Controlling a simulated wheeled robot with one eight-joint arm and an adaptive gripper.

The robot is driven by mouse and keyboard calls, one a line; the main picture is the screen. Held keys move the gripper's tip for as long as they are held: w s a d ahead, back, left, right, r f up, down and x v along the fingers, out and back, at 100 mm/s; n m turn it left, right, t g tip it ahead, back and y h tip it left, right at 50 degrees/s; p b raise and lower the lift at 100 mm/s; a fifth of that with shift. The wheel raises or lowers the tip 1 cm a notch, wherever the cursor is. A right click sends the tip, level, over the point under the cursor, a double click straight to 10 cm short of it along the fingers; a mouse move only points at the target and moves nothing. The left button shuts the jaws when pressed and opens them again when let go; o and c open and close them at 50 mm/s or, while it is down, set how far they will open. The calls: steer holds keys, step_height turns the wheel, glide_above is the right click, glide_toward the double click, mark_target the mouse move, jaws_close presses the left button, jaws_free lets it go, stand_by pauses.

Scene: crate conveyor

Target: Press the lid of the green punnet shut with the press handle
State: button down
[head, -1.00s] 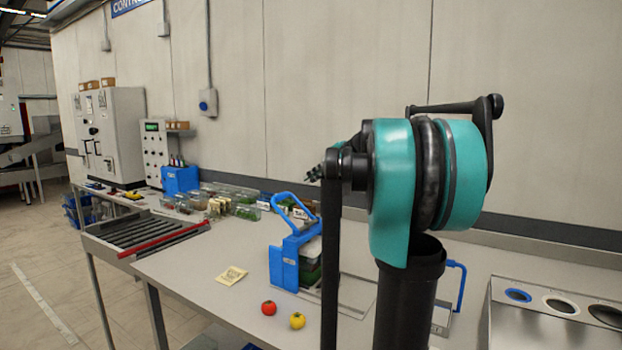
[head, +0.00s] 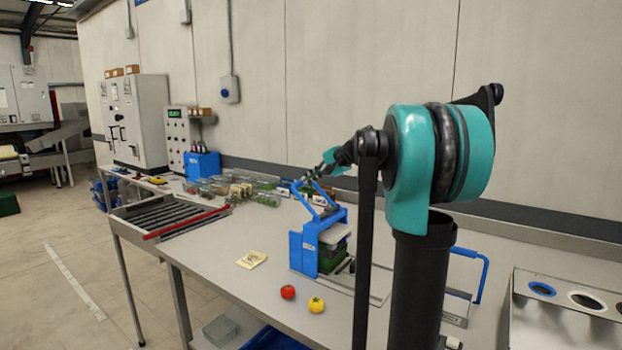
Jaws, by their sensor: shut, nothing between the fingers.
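The blue press (head: 303,256) stands on the table left of my arm. Its blue handle (head: 327,192) is raised and leans up and to the left. The green punnet (head: 328,260) sits inside the press, partly hidden by its frame. A pale plate or lid (head: 337,232) shows above it; I cannot tell whether the lid is closed.
A red tomato (head: 288,292) and a yellow one (head: 317,305) lie in front of the press. A cream card (head: 251,259) lies to its left. Several clear punnets (head: 240,190) stand behind. A roller conveyor (head: 170,220) is at left, a panel with round openings (head: 570,300) at right.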

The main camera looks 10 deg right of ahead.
steer(key=shift+w+a, duration=0.1)
steer(key=shift+w+a+f+g+h, duration=0.2)
steer(key=shift+g+h, duration=0.1)
steer(key=shift+w+a+f+g+h, duration=0.55)
steer(key=shift+a+f+g+h, duration=0.05)
steer(key=shift+f+g+h, duration=0.1)
step_height(320, 180, down, 7)
steer(key=w+a+g+h, duration=0.2)
steer(key=g+h, duration=0.3)
steer(key=shift+a+f, duration=0.15)
steer(key=shift+w, duration=0.15)
